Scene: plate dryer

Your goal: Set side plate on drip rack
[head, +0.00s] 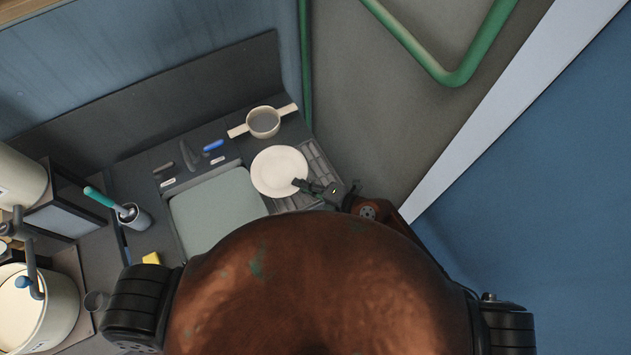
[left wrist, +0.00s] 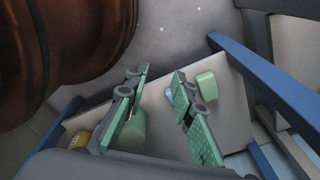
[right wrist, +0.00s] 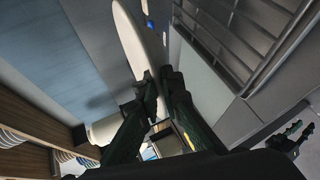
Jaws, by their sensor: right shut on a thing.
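The white side plate (head: 278,170) is in the grip of my right gripper (head: 303,185), which holds it by its near right edge. In the right wrist view, the plate (right wrist: 135,40) shows nearly edge-on between the fingers of the gripper (right wrist: 160,82). The grey barred drip rack (head: 318,160) lies right of the sink, partly hidden by the plate. The rack (right wrist: 240,40) also shows beside the plate in the right wrist view. I cannot tell whether plate and rack touch. My left gripper (left wrist: 153,88) is open and empty, outside the head view.
The sink basin (head: 215,210) is left of the plate. A blue item (head: 213,146), a brush in a holder (head: 133,214) and a yellow sponge (head: 151,258) are further left. A green cylinder (left wrist: 132,130) is below my left gripper.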

